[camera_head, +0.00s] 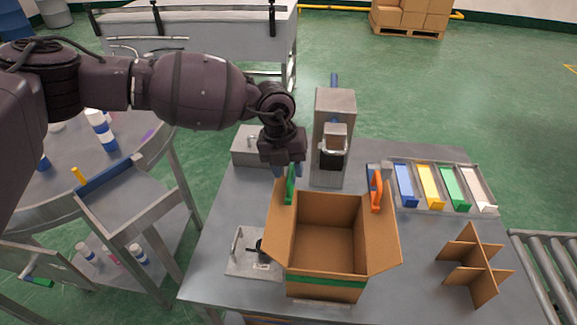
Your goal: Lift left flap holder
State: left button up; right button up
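The open cardboard box (327,290) stands on the grey table with its side flaps folded outward. A green flap holder (290,186) stands upright at the top of the box's left flap (280,233). An orange flap holder (376,190) stands at the top of the right flap (378,240). My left gripper (288,171) points down at the green holder, with its fingertips around or right beside the holder's top. The small gap between the fingers is hard to see, so I cannot tell whether they grip it. My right gripper is not in view.
A grey press machine (333,110) stands behind the box. A rack (489,207) of blue, yellow, green and white pieces is at the right. A cardboard divider (474,265) stands at the front right. A small metal fixture (248,266) is left of the box.

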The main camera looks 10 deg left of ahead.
pick_arm(q)
jog(key=shift+f, duration=0.25)
grip_shut()
dwell(0.3)
